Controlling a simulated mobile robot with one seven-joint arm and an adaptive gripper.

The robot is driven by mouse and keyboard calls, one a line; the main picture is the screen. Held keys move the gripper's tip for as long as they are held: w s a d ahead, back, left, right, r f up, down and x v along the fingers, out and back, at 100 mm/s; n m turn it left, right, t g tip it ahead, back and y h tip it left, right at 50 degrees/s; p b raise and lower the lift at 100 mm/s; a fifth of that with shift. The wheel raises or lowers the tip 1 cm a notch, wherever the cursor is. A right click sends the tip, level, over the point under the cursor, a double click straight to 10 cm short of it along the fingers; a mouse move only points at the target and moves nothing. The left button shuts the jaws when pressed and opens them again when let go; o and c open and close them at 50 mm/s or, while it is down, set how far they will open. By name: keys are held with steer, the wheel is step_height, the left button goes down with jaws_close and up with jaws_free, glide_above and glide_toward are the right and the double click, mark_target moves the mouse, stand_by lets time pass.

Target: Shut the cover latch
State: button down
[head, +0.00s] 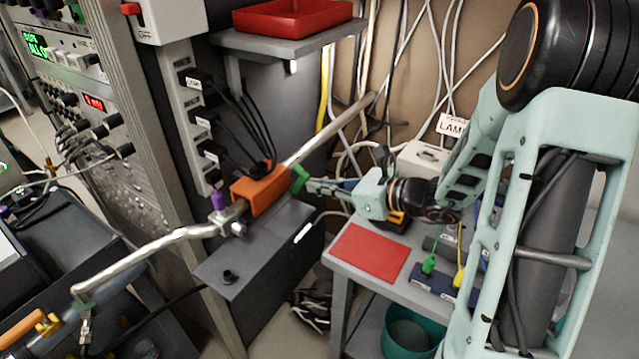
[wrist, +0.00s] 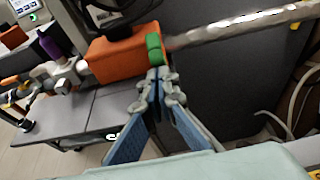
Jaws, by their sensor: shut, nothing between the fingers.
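An orange cover box (head: 262,189) sits around the silver pipe, with a green latch (head: 299,179) on its right end. The cover (wrist: 122,62) and latch (wrist: 154,47) also show in the wrist view. My gripper (head: 310,185) reaches in from the right, its fingertips at or very near the green latch. In the wrist view the closed fingertips (wrist: 158,80) sit just below the latch. I cannot tell whether they touch it. The gripper is shut and empty. How far the latch is closed cannot be told.
The silver pipe (head: 335,130) runs diagonally through the cover. A dark grey box (head: 250,262) stands below it. A power strip with black plugs (head: 197,115) is to the left. A small table with a red mat (head: 370,254) is at lower right, under my arm.

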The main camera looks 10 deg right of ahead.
mark_target(304, 173)
steer(key=shift+w+a+r+p, duration=0.1)
steer(key=shift+r+p, duration=0.15)
steer(key=shift+p, duration=0.2)
steer(key=r+g+h+p, duration=0.1)
steer(key=p, duration=0.2)
steer(key=a+r+h+p, duration=0.1)
steer(key=p, duration=0.2)
steer(key=shift+w+g, duration=0.35)
steer(key=shift+g, duration=0.05)
steer(key=shift+w+a+g+h+p, duration=0.35)
steer(key=shift+h+p, duration=0.35)
steer(key=shift+p, duration=0.35)
steer(key=shift+a, duration=0.1)
steer(key=shift+w+a+r, duration=0.1)
steer(key=shift+w+a, duration=0.05)
steer(key=shift+w, duration=0.05)
